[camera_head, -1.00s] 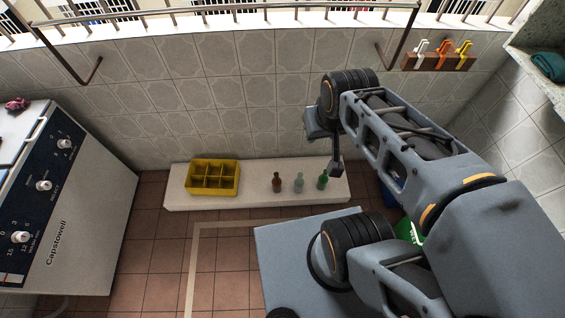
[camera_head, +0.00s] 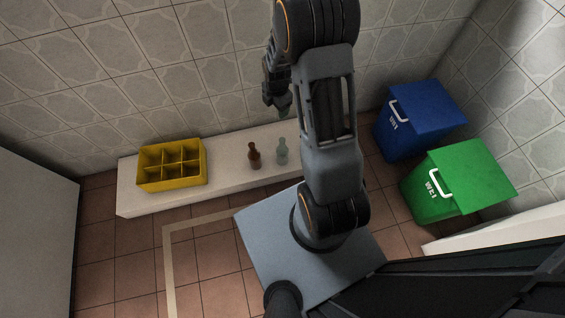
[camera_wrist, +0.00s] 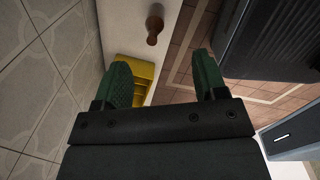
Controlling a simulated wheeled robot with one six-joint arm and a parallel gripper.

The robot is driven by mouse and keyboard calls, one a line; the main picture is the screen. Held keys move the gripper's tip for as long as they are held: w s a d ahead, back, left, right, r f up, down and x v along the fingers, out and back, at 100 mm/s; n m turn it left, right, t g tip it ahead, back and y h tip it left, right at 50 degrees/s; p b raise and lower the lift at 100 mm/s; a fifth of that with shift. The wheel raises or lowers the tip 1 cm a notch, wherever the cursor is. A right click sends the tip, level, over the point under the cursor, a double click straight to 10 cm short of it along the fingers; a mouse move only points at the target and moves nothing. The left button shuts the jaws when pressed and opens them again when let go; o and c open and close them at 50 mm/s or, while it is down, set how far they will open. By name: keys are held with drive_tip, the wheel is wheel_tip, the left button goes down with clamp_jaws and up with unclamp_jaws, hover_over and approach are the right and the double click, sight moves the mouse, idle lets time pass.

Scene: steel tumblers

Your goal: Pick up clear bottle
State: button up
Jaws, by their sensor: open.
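The clear bottle (camera_head: 282,151) stands upright on the low white ledge, just right of the brown bottle (camera_head: 254,156). My gripper (camera_head: 283,108) hangs in front of the tiled wall, apart from the bottle in the picture. In the wrist view my gripper (camera_wrist: 164,78) has its two green fingers spread apart with nothing between them. The brown bottle also shows at the top of the wrist view (camera_wrist: 154,30). I cannot make out the clear bottle in the wrist view.
A yellow divided crate (camera_head: 172,166) sits on the left of the white ledge (camera_head: 222,150); it also shows in the wrist view (camera_wrist: 143,72). A blue bin (camera_head: 410,128) and a green bin (camera_head: 455,182) stand at right. My arm covers the ledge's right end.

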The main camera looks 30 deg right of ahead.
sight(282, 140)
drive_tip(key=f+n+b, duration=0.1)
drive_tip(key=f+b, duration=0.1)
drive_tip(key=f, duration=0.4)
drive_tip(key=d+f+n+b, duration=0.1)
drive_tip(key=f+b, duration=0.1)
drive_tip(key=f, duration=0.5)
drive_tip(key=f+n+b, duration=0.2)
drive_tip(key=f, duration=0.5)
drive_tip(key=shift+d+g, duration=0.3)
drive_tip(key=shift+d, duration=0.05)
drive_tip(key=shift+s+f+b, duration=0.15)
drive_tip(key=shift+f+b, duration=1.7)
drive_tip(key=shift+f, duration=1.35)
drive_tip(key=shift+r, duration=0.1)
clamp_jaws()
